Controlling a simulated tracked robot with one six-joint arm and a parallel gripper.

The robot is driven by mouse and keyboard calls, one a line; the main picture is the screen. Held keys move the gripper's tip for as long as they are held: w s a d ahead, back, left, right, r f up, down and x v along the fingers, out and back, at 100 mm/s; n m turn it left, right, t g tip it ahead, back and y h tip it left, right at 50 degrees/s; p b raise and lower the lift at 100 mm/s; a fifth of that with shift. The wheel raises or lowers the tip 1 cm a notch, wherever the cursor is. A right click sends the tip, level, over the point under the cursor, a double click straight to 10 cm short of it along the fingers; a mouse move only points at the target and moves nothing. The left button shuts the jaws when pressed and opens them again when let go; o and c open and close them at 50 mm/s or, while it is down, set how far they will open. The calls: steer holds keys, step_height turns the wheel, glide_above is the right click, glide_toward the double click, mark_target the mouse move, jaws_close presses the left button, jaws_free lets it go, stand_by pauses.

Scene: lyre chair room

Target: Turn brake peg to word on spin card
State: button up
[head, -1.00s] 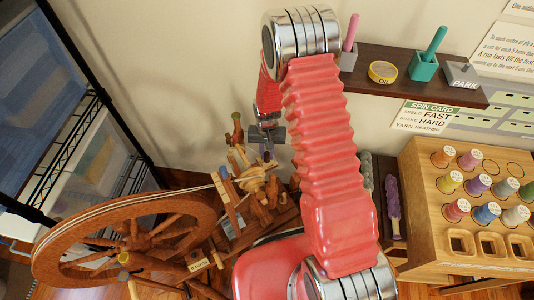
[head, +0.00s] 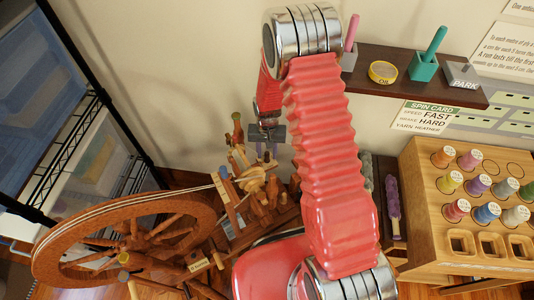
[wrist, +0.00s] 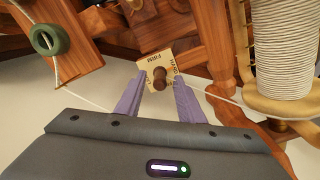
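Whether the tips reach down around the peg I cannot tell. The head view shows my gripper (head: 267,150) above the spinning wheel's (head: 45,255) wooden frame; the peg is too small to make out there. The spin card (head: 425,117) on the wall reads SPEED FAST, BRAKE HARD, YARN HEATHER.
A white thread bobbin (wrist: 285,50) stands at the right of the wrist view and a green ring (wrist: 50,39) at the left. A dark shelf (head: 400,75) holds an oil tin (head: 383,71). A wooden rack (head: 430,210) of thread spools stands at right.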

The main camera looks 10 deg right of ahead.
mark_target(267, 154)
step_height(267, 154, up, 13)
stand_by(0.6)
stand_by(0.5)
steer(key=s+r+n+t, duration=0.1)
steer(key=s+r+t, duration=0.1)
steer(key=s+r, duration=1)
steer(key=s+r+n+t, duration=0.2)
steer(key=s+r, duration=1)
steer(key=r, duration=0.6)
steer(key=shift+d+t, duration=0.2)
steer(key=shift+t, duration=0.6)
steer(key=shift+s, duration=0.1)
